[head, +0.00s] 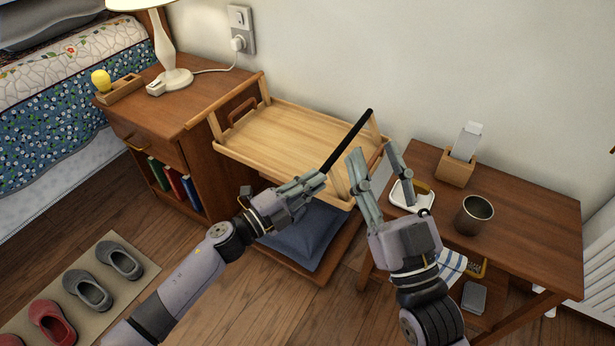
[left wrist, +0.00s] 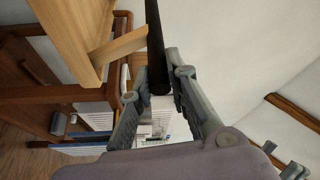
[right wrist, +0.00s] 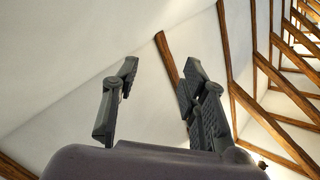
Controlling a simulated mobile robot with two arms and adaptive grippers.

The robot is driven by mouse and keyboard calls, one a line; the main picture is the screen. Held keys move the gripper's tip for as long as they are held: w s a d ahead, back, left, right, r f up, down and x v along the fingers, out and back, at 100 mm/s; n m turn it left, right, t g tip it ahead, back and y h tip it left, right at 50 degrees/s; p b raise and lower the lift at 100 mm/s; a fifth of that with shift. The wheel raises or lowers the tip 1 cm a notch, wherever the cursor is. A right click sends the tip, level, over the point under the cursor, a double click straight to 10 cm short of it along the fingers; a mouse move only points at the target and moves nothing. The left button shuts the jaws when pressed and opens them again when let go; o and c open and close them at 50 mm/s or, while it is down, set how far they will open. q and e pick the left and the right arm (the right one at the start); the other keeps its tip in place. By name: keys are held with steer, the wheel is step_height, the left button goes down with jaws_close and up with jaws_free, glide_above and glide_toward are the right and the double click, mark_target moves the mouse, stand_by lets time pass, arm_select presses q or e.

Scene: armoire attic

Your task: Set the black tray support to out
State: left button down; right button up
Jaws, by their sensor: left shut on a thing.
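The black tray support (head: 347,140) is a slim dark bar. It slants up and right from my left gripper (head: 318,181), across the right part of the wooden tray (head: 285,135) in the head view. My left gripper is shut on its lower end; the bar (left wrist: 155,45) also rises from between the fingers in the left wrist view. Whether the bar touches the tray is unclear. My right gripper (head: 374,156) is open and empty, beside the tray's right end. The right wrist view shows its fingers apart (right wrist: 158,85).
A nightstand (head: 180,85) with a lamp stands left of the tray. A side table (head: 530,215) at right holds a metal cup (head: 474,214), a wooden holder (head: 456,168) and a white dish (head: 411,197). A blue cushion (head: 305,235) lies below the tray.

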step_height(320, 180, down, 16)
steer(key=d+g+h+p, duration=0.2)
steer(key=g+h+p, duration=0.15)
steer(key=g, duration=0.65)
arm_select(q)
steer(key=s+d+r+m+g+y+p, duration=0.1)
steer(key=s+d+m+p, duration=0.4)
steer(key=d+p, duration=0.1)
steer(key=shift+d+y, duration=0.4)
steer(key=shift+d, duration=0.15)
arm_select(e)
steer(key=s+d+f+g+h, duration=0.1)
steer(key=s+d+f+g, duration=0.1)
steer(key=s+f+g, duration=0.3)
steer(key=s+d+f+m+g+h, duration=0.1)
steer(key=s+d+f+g, duration=0.2)
steer(key=s, duration=0.6)
steer(key=shift+d+f+g, duration=0.2)
steer(key=shift+f+g, duration=0.65)
steer(key=shift+g, duration=0.15)
arm_select(q)
steer(key=shift+s, duration=0.1)
arm_select(e)
steer(key=shift+w+h, duration=0.1)
steer(key=shift+h, duration=0.15)
arm_select(q)
steer(key=c, duration=1.5)
jaws_free()
steer(key=shift+c, duration=0.2)
